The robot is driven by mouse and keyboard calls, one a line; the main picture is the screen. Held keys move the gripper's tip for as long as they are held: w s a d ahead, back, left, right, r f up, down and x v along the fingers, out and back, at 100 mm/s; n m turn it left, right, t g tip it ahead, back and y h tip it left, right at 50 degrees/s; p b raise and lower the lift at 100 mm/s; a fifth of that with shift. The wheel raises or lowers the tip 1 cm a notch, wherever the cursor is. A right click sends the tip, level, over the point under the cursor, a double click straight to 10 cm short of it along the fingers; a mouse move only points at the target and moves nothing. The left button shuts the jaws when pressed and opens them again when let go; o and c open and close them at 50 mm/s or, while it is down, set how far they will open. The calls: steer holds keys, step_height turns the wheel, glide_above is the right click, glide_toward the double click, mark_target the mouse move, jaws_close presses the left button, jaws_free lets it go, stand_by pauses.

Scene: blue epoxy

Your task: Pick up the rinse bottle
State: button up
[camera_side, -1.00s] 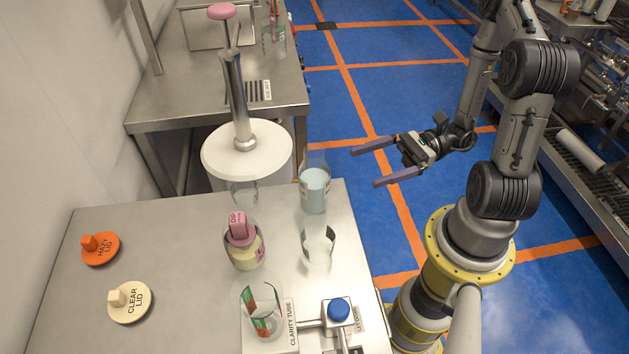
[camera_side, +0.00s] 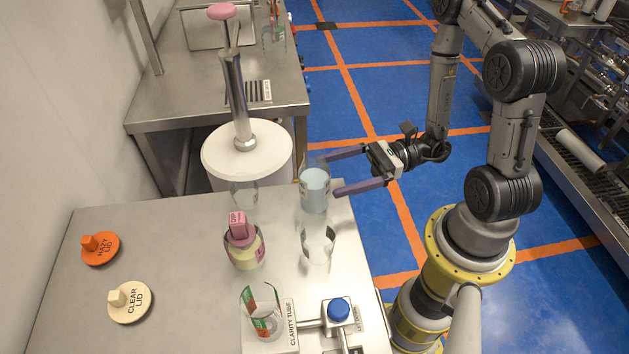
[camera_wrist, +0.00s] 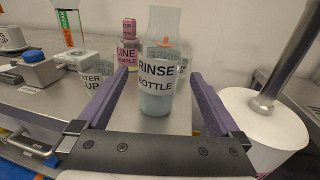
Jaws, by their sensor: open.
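The rinse bottle (camera_side: 315,190) is a clear vessel with pale blue liquid, upright near the far right corner of the steel table. In the wrist view the rinse bottle (camera_wrist: 157,75) shows its label, "RINSE BOTTLE", facing me. My gripper (camera_side: 333,172) is open, with its purple fingers level and pointing left at the bottle. In the wrist view my gripper (camera_wrist: 204,90) has one finger on each side of the bottle's outline, with nothing held. I cannot tell whether the fingertips have passed the bottle's near side.
A clear cup (camera_side: 318,245) stands just in front of the bottle. A pink-topped sample bottle (camera_side: 243,245) is to its left. A white round drum (camera_side: 222,160) with an upright metal rod is close behind. The clarity tube (camera_side: 262,312) and blue button (camera_side: 339,309) are at the front.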

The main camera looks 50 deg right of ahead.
mark_target(300, 183)
steer(key=shift+x, duration=2.7)
steer(key=c, duration=1.6)
